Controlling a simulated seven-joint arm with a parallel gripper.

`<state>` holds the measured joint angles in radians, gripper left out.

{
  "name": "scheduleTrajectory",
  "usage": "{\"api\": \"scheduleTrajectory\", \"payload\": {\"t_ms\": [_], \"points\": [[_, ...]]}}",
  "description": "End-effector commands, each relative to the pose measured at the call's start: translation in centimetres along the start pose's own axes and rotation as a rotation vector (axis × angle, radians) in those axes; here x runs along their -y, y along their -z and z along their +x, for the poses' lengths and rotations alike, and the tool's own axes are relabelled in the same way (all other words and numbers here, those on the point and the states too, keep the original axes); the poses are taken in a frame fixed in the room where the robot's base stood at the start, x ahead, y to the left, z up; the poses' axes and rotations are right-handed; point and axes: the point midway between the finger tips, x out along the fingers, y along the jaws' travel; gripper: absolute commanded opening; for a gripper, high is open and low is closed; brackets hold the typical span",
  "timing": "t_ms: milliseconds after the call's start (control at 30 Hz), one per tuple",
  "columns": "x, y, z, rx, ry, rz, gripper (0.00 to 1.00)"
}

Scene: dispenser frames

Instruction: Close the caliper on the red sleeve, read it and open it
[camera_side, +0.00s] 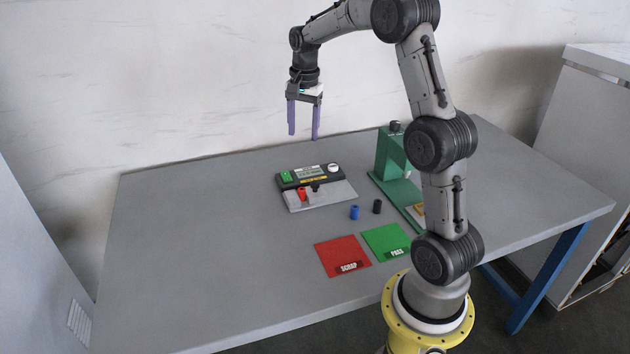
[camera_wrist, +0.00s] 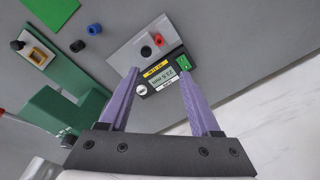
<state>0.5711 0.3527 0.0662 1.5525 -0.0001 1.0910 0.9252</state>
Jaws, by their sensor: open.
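The caliper (camera_side: 330,192) lies on the table as a grey plate with a dark housing behind it; it also shows in the wrist view (camera_wrist: 125,58). The red sleeve (camera_side: 302,193) stands on its plate, also seen in the wrist view (camera_wrist: 158,39). A dark knob (camera_side: 316,187) is beside the sleeve; whether the jaws touch the sleeve is too small to tell. The housing has a green part (camera_wrist: 183,62), a white knob (camera_wrist: 141,89) and a small display (camera_wrist: 164,79), its reading inverted and not clearly legible. My gripper (camera_side: 303,136) is open and empty, high above the caliper.
A blue sleeve (camera_side: 354,212) and a black sleeve (camera_side: 377,206) stand to the caliper's right. A red SCRAP mat (camera_side: 338,252) and a green PASS mat (camera_side: 384,240) lie in front. A green stand (camera_side: 391,157) is at the right. The table's left half is clear.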

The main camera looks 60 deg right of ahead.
Motion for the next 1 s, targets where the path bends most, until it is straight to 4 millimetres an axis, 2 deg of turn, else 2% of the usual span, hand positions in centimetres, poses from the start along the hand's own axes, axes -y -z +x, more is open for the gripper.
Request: {"api": "scheduleTrajectory", "payload": {"t_ms": [33,100,233,367,800,1000], "points": [[-0.5,1.2,1.6,0.016,-0.024,0.026,0.64],[-1.3,2.0,3.0,0.034,-0.05,0.05,0.64],[-2.3,2.8,4.2,0.047,-0.068,0.076,0.64],[-2.4,2.8,5.2,0.048,-0.068,0.076,0.64],[-3.0,2.2,13.5,0.049,-0.069,0.074,0.64],[-3.1,2.2,16.3,0.047,-0.067,0.074,0.64]]}}
